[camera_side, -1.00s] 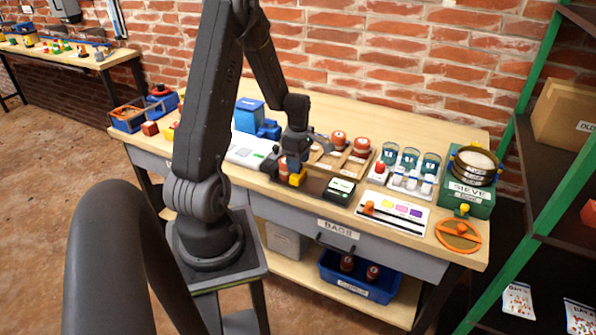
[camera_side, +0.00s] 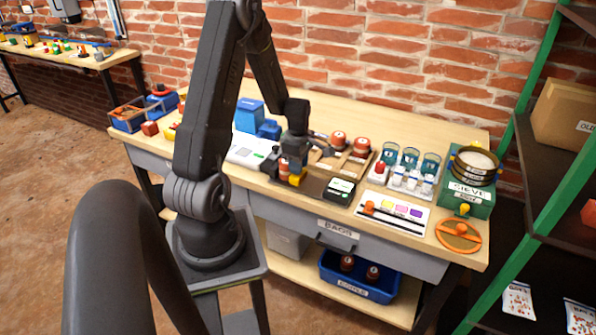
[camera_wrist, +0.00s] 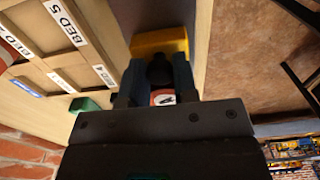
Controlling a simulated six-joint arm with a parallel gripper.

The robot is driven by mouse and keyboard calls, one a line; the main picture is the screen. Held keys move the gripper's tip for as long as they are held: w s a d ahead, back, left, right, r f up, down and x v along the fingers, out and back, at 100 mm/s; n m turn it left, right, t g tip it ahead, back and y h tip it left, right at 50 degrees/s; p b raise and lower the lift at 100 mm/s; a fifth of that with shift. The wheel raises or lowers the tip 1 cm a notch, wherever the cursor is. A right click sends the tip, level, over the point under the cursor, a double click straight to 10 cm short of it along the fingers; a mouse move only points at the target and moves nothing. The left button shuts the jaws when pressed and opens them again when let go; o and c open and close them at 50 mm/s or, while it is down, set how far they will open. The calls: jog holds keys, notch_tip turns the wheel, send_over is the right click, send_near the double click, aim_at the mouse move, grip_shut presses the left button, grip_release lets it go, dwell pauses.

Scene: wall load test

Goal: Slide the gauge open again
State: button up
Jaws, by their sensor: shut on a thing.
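My gripper (camera_wrist: 158,80) is low at the front edge of the workbench, also seen in the side view (camera_side: 291,170). Its fingers are shut on a dark rounded knob (camera_wrist: 160,70), which I take to be part of the gauge. A yellow block (camera_wrist: 160,41) sits just beyond the fingertips; it shows below the gripper in the side view (camera_side: 296,180). A red piece with a white label (camera_wrist: 163,97) is partly visible between the fingers. The fingers and wrist hide much of the gauge, and I cannot tell how far open it is.
A wooden divided tray (camera_side: 358,163) with red-lidded jars is right of my gripper. Glasses, a colour-swatch card (camera_side: 392,211) and a green sieve stand (camera_side: 468,198) are farther right. A blue container (camera_side: 249,115) is behind left.

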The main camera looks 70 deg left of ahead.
aim_at(309, 184)
jog(key=shift+w+d, duration=0.1)
dwell(0.4)
jog(key=shift+w+d, duration=1.1)
jog(key=o, duration=0.8)
jog(key=shift+r, duration=0.1)
notch_tip(309, 184, up, 7)
dwell(0.8)
